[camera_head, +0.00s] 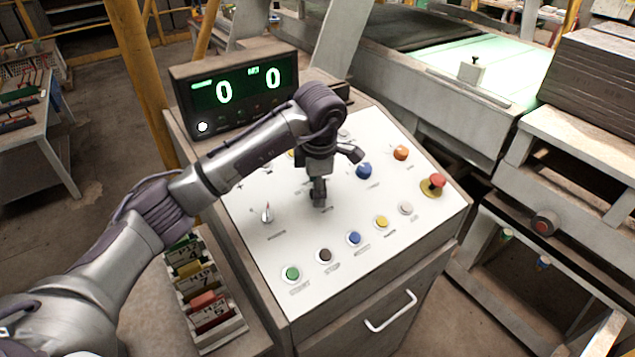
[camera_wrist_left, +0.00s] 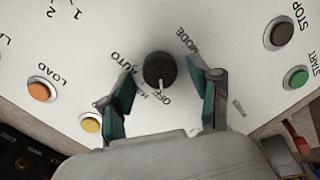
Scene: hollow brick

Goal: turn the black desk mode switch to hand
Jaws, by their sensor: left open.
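The black mode switch (camera_wrist_left: 158,70) is a round knob on the white sloping panel, seen in the left wrist view. Its white pointer line faces the bottom of that view, between a partly hidden label starting with H and the OFF label. AUTO is to the left and MODE to the upper right. My left gripper (camera_wrist_left: 163,76) is open, with one green-padded finger on each side of the knob and a gap visible at both sides. In the head view my left gripper (camera_head: 337,178) is over the middle of the panel (camera_head: 335,240) and hides the knob. My right gripper is not in view.
Around the gripper are a blue knob (camera_head: 364,171), an orange button (camera_head: 401,153) and a red emergency stop (camera_head: 435,182). Several push buttons line the front edge. A small switch (camera_head: 267,216) is at the left. A display (camera_head: 238,92) stands behind the panel.

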